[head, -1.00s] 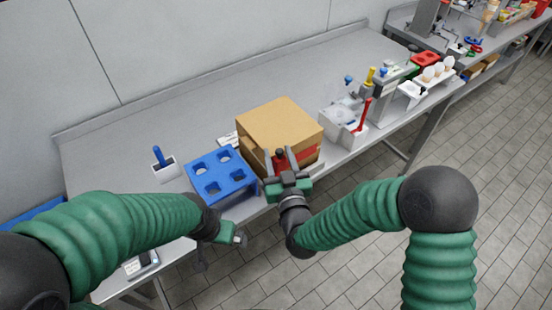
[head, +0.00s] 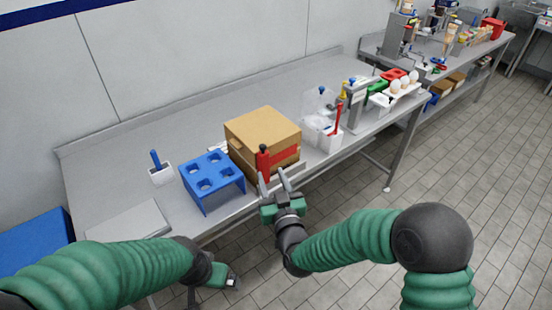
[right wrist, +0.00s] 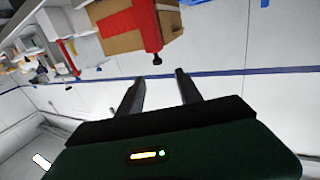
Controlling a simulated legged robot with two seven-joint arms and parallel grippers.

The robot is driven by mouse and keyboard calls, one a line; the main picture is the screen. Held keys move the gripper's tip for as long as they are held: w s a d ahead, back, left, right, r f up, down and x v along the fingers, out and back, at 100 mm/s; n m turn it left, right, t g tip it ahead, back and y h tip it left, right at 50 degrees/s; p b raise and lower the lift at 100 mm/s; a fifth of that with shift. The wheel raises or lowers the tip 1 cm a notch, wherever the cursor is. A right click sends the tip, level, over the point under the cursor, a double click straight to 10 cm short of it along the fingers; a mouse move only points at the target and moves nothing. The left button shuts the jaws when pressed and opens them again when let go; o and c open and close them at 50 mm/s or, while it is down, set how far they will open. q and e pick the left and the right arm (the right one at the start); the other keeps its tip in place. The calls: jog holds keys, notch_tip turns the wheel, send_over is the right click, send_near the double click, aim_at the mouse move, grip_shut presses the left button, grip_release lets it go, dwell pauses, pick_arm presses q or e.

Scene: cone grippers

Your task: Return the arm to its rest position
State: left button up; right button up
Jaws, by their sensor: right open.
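My right gripper (head: 274,186) is open and empty, just in front of the table's front edge. It also shows in the right wrist view (right wrist: 158,76), with its two dark fingers apart. A red object with a dark tip (head: 263,163) stands against the front of the cardboard box (head: 263,132), just beyond the right fingertips and apart from them. It also shows in the right wrist view (right wrist: 149,30). My left gripper (head: 232,283) hangs low in front of the table, at the lower middle of the head view. Its fingers are too small to read.
The steel table (head: 140,142) has clear room at the back. A blue holder with holes (head: 212,172) stands left of the box. A white cup with a blue handle (head: 160,174) is further left. White containers (head: 325,136) and an egg tray (head: 399,90) stand to the right.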

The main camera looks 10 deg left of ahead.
jog(key=s+d+f+g+h, duration=0.2)
jog(key=s+d+f+g, duration=0.15)
jog(key=d, duration=0.25)
jog(key=s+d+f+m+g+h, duration=0.1)
jog(key=s+d+f+g, duration=0.1)
jog(key=s+d, duration=0.35)
jog(key=s+d+f+g+h, duration=0.2)
jog(key=d+f+g, duration=0.1)
jog(key=d, duration=0.4)
pick_arm(q)
jog(key=shift+s+r, duration=0.1)
jog(key=shift+s, duration=0.05)
pick_arm(e)
jog(key=s+d+f+m+g+h, duration=0.1)
jog(key=s+d+g, duration=0.1)
jog(key=s+d, duration=0.2)
jog(key=s+d+f+m+g, duration=0.1)
jog(key=s+d, duration=0.4)
jog(key=s, duration=0.5)
jog(key=shift+s+d+m+g+h, duration=0.35)
jog(key=shift+m+g, duration=0.35)
jog(key=shift+g, duration=0.55)
pick_arm(q)
jog(key=shift+s+d, duration=0.1)
pick_arm(e)
jog(key=shift+s+r, duration=0.1)
